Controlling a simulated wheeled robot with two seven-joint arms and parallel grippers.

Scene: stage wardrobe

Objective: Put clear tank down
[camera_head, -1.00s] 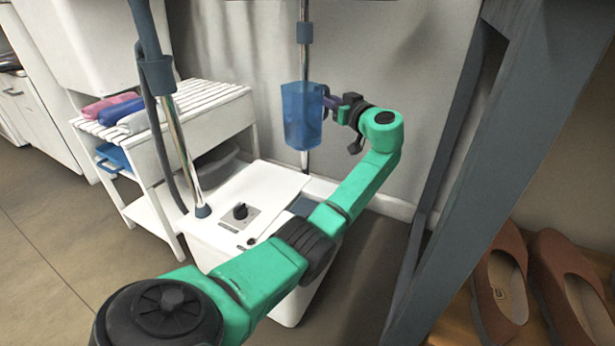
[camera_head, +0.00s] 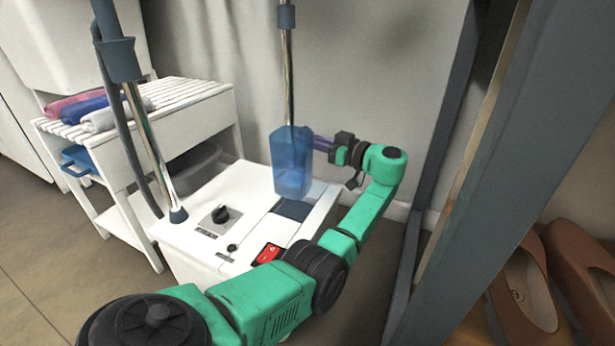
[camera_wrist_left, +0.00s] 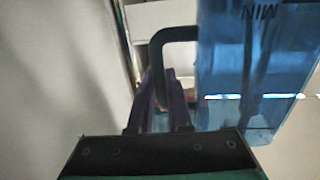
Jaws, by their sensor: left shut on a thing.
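The clear tank (camera_head: 290,160) is a blue see-through container, held roughly upright over the back of the white steamer base (camera_head: 195,258). In the left wrist view the tank (camera_wrist_left: 250,70) fills the right side, with "MIN" upside down on it and a dark handle (camera_wrist_left: 163,45). My left gripper (camera_head: 322,143) is to the right of the tank, its purple fingers (camera_wrist_left: 164,95) shut on the handle. The tank's bottom is just behind a dark rectangular patch (camera_head: 294,209) on the base top; I cannot tell whether it touches. My right gripper is not in view.
The base carries a black dial (camera_head: 221,214), a red switch (camera_head: 267,254) and upright metal poles (camera_head: 288,70). A white slatted shelf (camera_head: 185,98) with folded towels stands left. A grey frame post (camera_head: 480,180) and brown shoes (camera_head: 522,290) are at right.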

